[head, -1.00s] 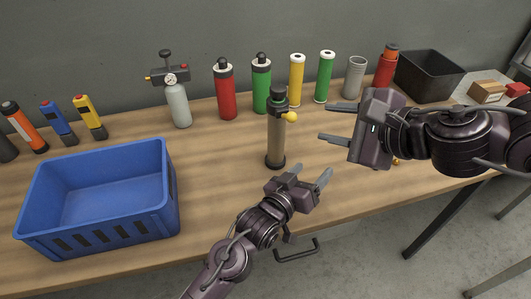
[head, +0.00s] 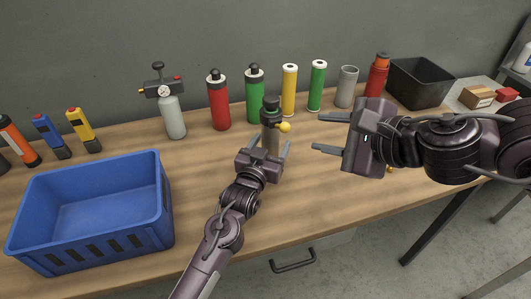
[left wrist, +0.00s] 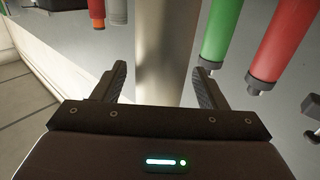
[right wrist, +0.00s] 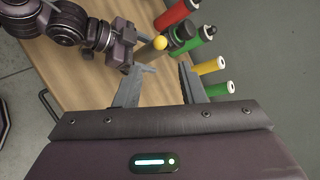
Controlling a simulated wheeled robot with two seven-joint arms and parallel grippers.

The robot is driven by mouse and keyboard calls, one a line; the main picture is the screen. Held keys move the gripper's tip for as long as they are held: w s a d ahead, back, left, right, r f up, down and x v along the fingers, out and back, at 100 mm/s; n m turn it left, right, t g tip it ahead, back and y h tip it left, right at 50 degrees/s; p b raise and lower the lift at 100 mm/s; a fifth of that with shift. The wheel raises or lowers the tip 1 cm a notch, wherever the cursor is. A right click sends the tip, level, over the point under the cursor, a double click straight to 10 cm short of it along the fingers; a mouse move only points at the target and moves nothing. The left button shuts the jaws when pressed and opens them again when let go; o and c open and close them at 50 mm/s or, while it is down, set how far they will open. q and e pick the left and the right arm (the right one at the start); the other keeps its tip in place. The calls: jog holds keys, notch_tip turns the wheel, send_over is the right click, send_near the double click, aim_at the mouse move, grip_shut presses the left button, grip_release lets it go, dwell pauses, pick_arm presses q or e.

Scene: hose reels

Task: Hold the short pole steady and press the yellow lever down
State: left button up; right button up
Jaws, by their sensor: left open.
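The short pole (head: 270,142) stands upright on the table, a tan-grey cylinder with a black cap. The yellow lever (head: 285,127), showing as a round knob, sticks out on the right of the cap. My left gripper (head: 264,153) is open at the pole, hiding its lower part. In the left wrist view the pole (left wrist: 166,50) passes between the spread fingers, with gaps on both sides. My right gripper (head: 318,132) is open and empty, to the right of the pole and apart from it. In the right wrist view the yellow lever (right wrist: 160,42) lies beyond its fingertips.
A blue crate (head: 165,215) stands at the left front. A red cylinder (head: 218,102), a green cylinder (head: 254,92) and several other tubes line the back. A gas bottle with gauge (head: 173,115) stands back left. A black bin (head: 420,85) is back right. The table in front is clear.

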pick_arm(q)
jog(key=shift+w+d, duration=0.1)
jog(key=shift+w, duration=0.15)
jog(key=c, duration=1.2)
jog(key=shift+c, duration=0.6)
pick_arm(e)
jog(key=shift+c, duration=0.5)
grip_shut()
jog(key=shift+a, duration=0.1)
